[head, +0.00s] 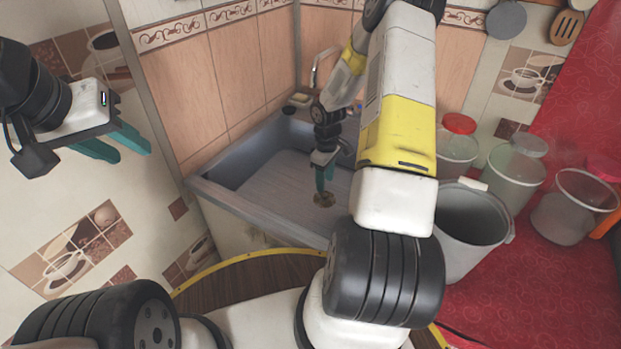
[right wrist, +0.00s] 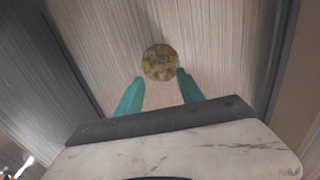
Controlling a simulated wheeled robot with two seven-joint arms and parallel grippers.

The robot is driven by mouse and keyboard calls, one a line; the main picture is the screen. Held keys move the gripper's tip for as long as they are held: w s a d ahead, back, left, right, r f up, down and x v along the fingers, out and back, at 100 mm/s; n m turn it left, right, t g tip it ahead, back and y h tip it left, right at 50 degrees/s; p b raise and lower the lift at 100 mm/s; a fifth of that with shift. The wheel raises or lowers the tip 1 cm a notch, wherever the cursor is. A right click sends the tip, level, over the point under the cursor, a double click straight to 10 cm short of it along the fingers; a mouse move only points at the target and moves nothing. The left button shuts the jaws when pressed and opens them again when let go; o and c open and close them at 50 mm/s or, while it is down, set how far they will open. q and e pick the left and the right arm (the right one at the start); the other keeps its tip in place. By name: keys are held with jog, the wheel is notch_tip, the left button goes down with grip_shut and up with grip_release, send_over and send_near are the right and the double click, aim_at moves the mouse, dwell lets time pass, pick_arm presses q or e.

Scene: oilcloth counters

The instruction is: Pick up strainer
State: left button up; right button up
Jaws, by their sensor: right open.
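The strainer (head: 324,199) is a small round brownish-yellow disc with a mottled face. In the head view it shows at the tips of my right gripper (head: 323,186), over the grey sink (head: 225,207). In the right wrist view the strainer (right wrist: 160,62) lies just ahead of the two teal fingertips of my right gripper (right wrist: 160,77), roughly centred between them. The right fingertip is close to its edge; I cannot tell if they touch. The right gripper is open and empty. My left gripper (head: 132,155) is open and empty in front of the tiled wall, far from the sink.
The sink has raised walls around the right gripper and a tap (head: 318,68) at the back. A grey bucket (head: 468,235) and several clear containers, one with a red lid (head: 459,123), stand on the red counter (head: 540,290) at right. Utensils hang at top right.

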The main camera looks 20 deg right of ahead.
aim_at(325, 195)
notch_tip(325, 195, down, 6)
jog(key=shift+s+r, duration=0.1)
grip_shut()
